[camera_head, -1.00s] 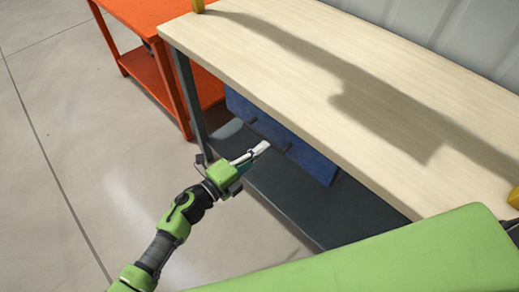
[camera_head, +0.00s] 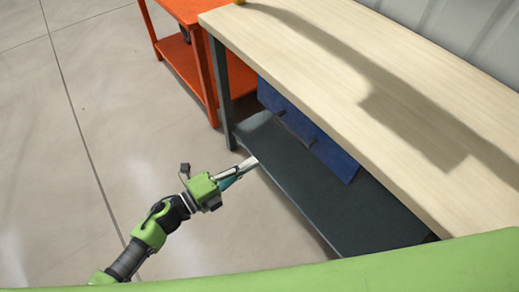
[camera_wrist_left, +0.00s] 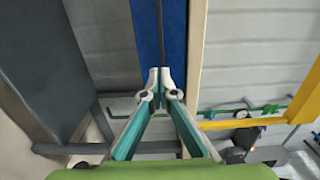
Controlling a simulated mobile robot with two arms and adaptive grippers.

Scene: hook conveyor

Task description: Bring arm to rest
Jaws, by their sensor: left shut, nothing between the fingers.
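My left gripper (camera_head: 250,163) is shut and empty. In the head view its arm comes in from the lower left, and the gripper is in front of the workbench's dark lower shelf (camera_head: 300,190). In the left wrist view the two fingertips (camera_wrist_left: 160,73) meet, with a blue surface (camera_wrist_left: 158,30) behind them. My right gripper is in neither view.
An orange table (camera_head: 180,12) stands at the back left. The grey floor (camera_head: 60,150) left of the bench is clear.

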